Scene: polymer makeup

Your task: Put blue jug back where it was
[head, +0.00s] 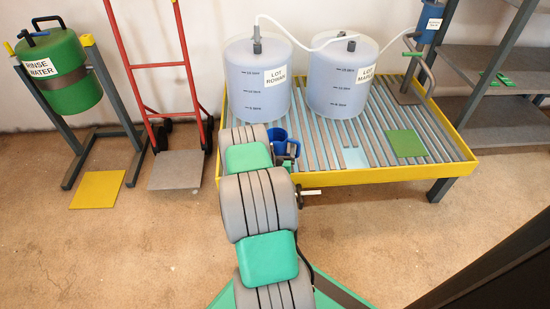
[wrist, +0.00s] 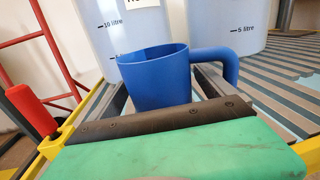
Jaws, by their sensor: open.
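The blue jug (head: 277,137) stands at the near left part of the slatted rack (head: 322,169), in front of the left drum. It is partly hidden by my arm. In the wrist view the jug (wrist: 155,82) looks upright, with its handle to the right and its lower part hidden behind the dark bar of my gripper (wrist: 165,117). In the head view my gripper (head: 291,158) is beside the jug at the rack's near edge, mostly hidden by my arm. It is open. I cannot tell whether it touches the jug.
Two translucent drums, left (head: 257,85) and right (head: 340,82), stand on the rack, joined by a white hose. A red hand truck (head: 181,170) and green rinse-water drum (head: 62,77) stand left. Grey shelves (head: 490,70) stand right.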

